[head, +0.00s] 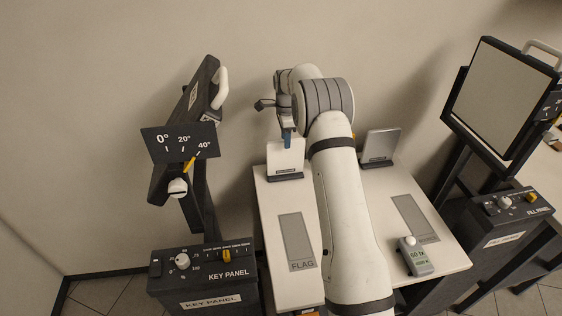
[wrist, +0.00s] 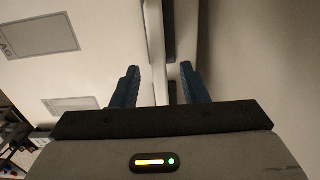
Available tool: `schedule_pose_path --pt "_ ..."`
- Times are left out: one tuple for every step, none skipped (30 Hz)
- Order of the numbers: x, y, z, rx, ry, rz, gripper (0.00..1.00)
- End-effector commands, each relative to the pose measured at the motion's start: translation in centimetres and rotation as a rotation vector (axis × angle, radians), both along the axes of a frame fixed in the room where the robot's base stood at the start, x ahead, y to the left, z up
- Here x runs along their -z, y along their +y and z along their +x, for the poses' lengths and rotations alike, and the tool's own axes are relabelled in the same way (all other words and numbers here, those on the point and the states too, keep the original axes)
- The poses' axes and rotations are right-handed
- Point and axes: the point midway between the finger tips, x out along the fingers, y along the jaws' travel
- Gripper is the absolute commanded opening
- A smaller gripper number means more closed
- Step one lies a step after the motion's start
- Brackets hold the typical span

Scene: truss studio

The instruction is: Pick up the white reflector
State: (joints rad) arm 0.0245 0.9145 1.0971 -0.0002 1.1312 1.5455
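The white reflector (head: 285,157) is a pale upright panel in a dark foot on the left part of the table. My gripper (head: 288,138) is at its top edge in the head view, with a blue finger overlapping the panel. In the wrist view my gripper (wrist: 160,76) has its two blue fingers spread apart. A pale upright edge, apparently the reflector (wrist: 155,45), runs between them, with gaps on both sides. The far finger is hidden in the head view.
A silver-grey panel (head: 381,144) stands on the table (head: 285,212) to the right of my arm. Grey mats (head: 297,240) and a small handheld meter (head: 415,256) lie in front. A key panel (head: 203,268) stands left, a fill panel (head: 500,225) right.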

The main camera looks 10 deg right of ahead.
Motion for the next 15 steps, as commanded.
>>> schedule_pose_path --pt "0.4 0.0 0.0 0.000 0.001 0.000 0.40" --pt "0.7 0.0 0.0 0.000 0.001 0.000 0.40" --pt "1.1 0.0 -0.1 0.000 0.002 0.000 0.40" --pt "1.5 0.0 -0.1 -0.001 0.002 0.000 0.40" --pt "2.0 0.0 -0.1 -0.001 0.004 0.000 0.40" --pt "2.6 0.0 -0.1 -0.001 0.003 0.000 0.40" --pt "3.1 0.0 -0.1 -0.001 0.004 0.000 0.40" --pt "3.6 0.0 -0.1 -0.001 0.004 0.000 0.40" --pt "4.2 0.0 -0.1 -0.001 0.002 0.000 0.40" --pt "4.5 0.0 -0.1 -0.001 0.002 0.000 0.40" --pt "4.9 0.0 -0.1 -0.001 0.001 0.000 0.40" --pt "5.2 0.0 0.0 -0.001 0.000 0.000 0.40" --pt "5.4 0.0 0.0 -0.001 0.000 0.000 0.40" --pt "5.5 0.0 0.0 -0.001 -0.001 0.000 0.40" --pt "5.6 0.0 0.0 -0.001 -0.001 0.000 0.40"
